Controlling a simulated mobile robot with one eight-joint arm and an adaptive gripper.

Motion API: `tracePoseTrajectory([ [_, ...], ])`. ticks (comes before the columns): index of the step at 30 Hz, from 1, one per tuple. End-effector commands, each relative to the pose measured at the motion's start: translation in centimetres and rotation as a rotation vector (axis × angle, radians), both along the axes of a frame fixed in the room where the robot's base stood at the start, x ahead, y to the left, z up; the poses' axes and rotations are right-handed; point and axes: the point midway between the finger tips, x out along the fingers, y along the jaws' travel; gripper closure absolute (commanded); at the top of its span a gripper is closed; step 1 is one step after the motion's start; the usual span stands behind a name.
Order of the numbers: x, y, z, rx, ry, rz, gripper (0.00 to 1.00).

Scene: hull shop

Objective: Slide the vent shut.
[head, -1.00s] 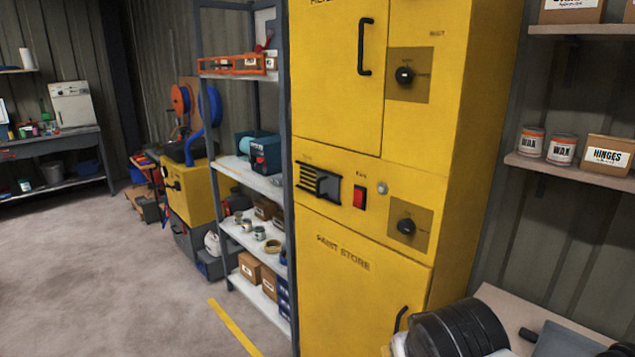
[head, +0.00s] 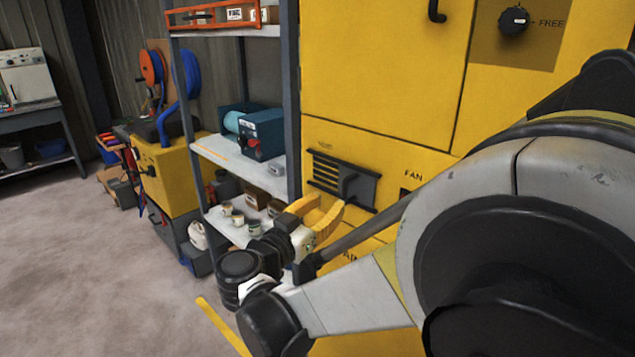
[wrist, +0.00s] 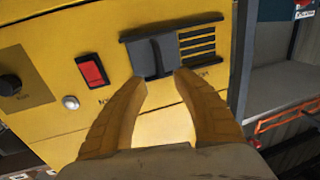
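The vent (head: 325,172) is a dark grey slatted panel on the yellow cabinet front. Its slats show at the left, and a plain slide plate with an upright tab (head: 350,183) covers the right part. In the wrist view, turned over, the vent's slats (wrist: 197,42) are at the right and the tab (wrist: 153,56) at the left. My gripper (head: 326,204) is just below and in front of the vent. In the wrist view its two yellow fingers (wrist: 158,80) are apart, tips near the tab's lower end. I see nothing held and cannot tell whether they touch it.
A red fan switch (wrist: 91,70) and a round pale button (wrist: 70,102) sit beside the vent. A grey shelf rack (head: 222,152) with tins and a teal machine stands close left of the cabinet. Open floor (head: 90,270) lies at the left.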

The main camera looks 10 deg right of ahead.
Motion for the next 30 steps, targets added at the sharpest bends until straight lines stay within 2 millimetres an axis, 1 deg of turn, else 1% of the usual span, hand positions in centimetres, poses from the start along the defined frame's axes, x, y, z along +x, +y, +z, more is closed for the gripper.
tracePoseTrajectory([
  [1, 0.7, -0.9, -0.2, 0.000, 0.000, -0.005, 0.66],
  [6, 3.3, -3.3, -0.3, 0.001, 0.002, -0.004, 0.66],
  [12, 5.5, -5.2, -0.2, 0.000, 0.003, -0.002, 0.66],
  [16, 6.1, -5.8, -0.1, 0.000, 0.003, -0.002, 0.66],
  [24, 6.2, -5.8, 0.0, 0.001, 0.004, -0.001, 0.66],
  [25, 6.2, -5.8, 0.0, 0.001, 0.004, -0.001, 0.70],
  [26, 6.2, -5.8, 0.0, 0.001, 0.004, -0.001, 0.79],
  [27, 6.2, -5.8, 0.0, 0.001, 0.004, -0.001, 0.91],
  [28, 6.2, -5.8, 0.0, 0.001, 0.004, -0.001, 1.00],
  [30, 6.2, -5.8, 0.0, 0.001, 0.004, -0.001, 1.00],
])
